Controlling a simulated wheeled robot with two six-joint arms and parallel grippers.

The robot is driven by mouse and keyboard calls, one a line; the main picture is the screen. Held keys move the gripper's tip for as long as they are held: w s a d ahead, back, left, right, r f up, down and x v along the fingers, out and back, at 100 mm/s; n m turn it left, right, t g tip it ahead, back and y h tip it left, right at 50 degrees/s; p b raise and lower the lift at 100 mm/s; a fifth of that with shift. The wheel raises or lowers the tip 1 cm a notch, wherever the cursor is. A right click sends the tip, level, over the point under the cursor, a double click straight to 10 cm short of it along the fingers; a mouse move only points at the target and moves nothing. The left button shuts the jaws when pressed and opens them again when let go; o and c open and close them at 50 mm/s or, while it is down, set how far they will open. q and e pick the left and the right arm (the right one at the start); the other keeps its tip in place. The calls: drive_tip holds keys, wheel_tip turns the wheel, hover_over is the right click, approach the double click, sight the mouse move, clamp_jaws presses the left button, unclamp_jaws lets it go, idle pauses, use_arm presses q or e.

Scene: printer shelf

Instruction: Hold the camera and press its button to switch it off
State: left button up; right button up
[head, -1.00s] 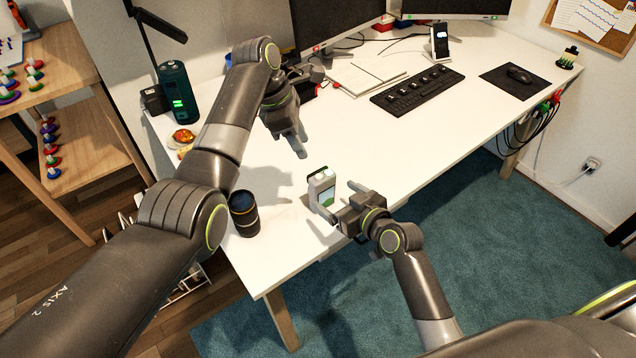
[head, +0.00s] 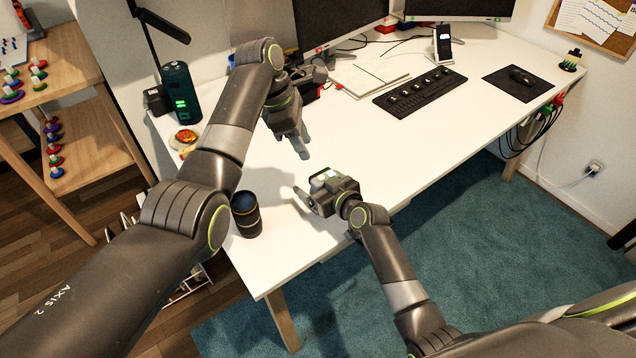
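A small pale device with a greenish panel, which I take to be the camera (head: 323,177), is near the front edge of the white desk. My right gripper (head: 309,195) is right at it and hides most of its body. One right finger points left in front of it; I cannot see whether the fingers touch it. My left gripper (head: 303,147) hangs over the desk behind and left of the camera, apart from it. Its fingers point down toward the front, and their gap is not clear. The camera's button cannot be made out.
A dark cylinder (head: 246,214) stands at the desk's front left, beside my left arm. A dark green-lit speaker (head: 181,93) and a small plate of food (head: 186,138) are at the left. A keyboard (head: 420,92) and notebook (head: 368,76) lie behind. The desk's right middle is clear.

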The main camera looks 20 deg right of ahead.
sight(316, 180)
drive_tip(key=c, duration=1.3)
use_arm(q)
clamp_jaws()
idle(0.5)
idle(0.4)
drive_tip(key=shift+s+d+f+m+t+h, duration=0.35)
drive_tip(key=shift+f+m+h, duration=0.7)
drive_tip(key=shift+m, duration=2.8)
drive_tip(key=shift+s+d+f+m+t+h, duration=0.15)
drive_tip(key=shift+d+f+m+h, duration=0.9)
drive_tip(key=shift+m, duration=2.85)
drive_tip(key=shift+s+a+f+m+t+h, duration=0.1)
drive_tip(key=shift+s+f+m+t+h, duration=0.35)
drive_tip(key=shift+f+m, duration=2.25)
